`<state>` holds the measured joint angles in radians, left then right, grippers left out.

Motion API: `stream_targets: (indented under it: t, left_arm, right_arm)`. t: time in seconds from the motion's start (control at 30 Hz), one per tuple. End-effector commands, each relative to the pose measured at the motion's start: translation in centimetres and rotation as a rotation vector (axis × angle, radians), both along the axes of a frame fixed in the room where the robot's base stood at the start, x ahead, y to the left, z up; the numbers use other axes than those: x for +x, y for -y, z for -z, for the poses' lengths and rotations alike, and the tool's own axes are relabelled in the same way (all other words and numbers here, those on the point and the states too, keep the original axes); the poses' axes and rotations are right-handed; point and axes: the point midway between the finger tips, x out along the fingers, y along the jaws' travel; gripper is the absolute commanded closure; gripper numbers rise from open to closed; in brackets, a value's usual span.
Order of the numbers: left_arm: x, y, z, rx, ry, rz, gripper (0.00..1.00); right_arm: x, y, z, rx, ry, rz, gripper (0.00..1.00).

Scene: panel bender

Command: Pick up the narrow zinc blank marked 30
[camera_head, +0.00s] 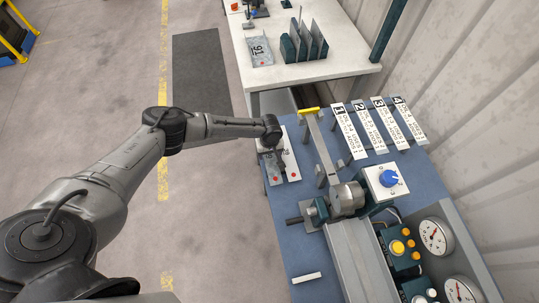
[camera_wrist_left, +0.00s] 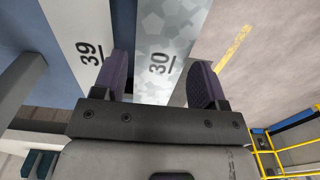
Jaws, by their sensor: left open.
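The narrow zinc blank marked 30 (camera_wrist_left: 172,28) has a mottled grey face in the left wrist view. In the head view it lies at the left edge of the blue bench, partly hidden by my arm, with its near end (camera_head: 269,173) showing. A white blank marked 39 (camera_wrist_left: 72,22) lies beside it; it also shows in the head view (camera_head: 292,158). My left gripper (camera_wrist_left: 160,66) is open, one finger on either side of the zinc blank's width. The left finger is over the gap between the two blanks. Contact cannot be told. My right gripper is not in view.
A bender with a long lever (camera_head: 319,147) stands right of the blanks. Several numbered white strips (camera_head: 368,128) lie behind it. A white table (camera_head: 340,55) with a rack (camera_head: 303,47) and a plate marked 91 (camera_head: 260,51) stands at the back. The floor left of the bench is clear.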

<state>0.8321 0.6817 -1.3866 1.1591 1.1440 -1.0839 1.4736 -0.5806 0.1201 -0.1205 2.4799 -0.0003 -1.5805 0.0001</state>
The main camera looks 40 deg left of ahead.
Motion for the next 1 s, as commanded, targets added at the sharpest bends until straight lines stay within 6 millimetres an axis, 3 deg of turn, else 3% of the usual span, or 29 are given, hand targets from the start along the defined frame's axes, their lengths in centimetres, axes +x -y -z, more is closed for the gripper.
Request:
stream_targets:
  t: [0.23, 0.6, 0.87, 1.0]
  left_arm:
    - [0.0, 0.0, 0.1, 0.0, 0.0, 0.0, 0.35]
    - [0.0, 0.0, 0.0, 0.001, -0.001, 0.0, 0.7]
    - [0.0, 0.0, -0.1, 0.001, 0.001, 0.0, 0.72]
    - [0.0, -0.1, -1.6, 0.0, 0.001, -0.001, 0.72]
  right_arm:
    - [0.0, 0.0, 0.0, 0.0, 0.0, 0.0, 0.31]
    - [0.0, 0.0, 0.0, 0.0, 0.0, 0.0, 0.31]
    - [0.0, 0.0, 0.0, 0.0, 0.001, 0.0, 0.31]
    - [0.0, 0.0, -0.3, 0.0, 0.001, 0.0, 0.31]
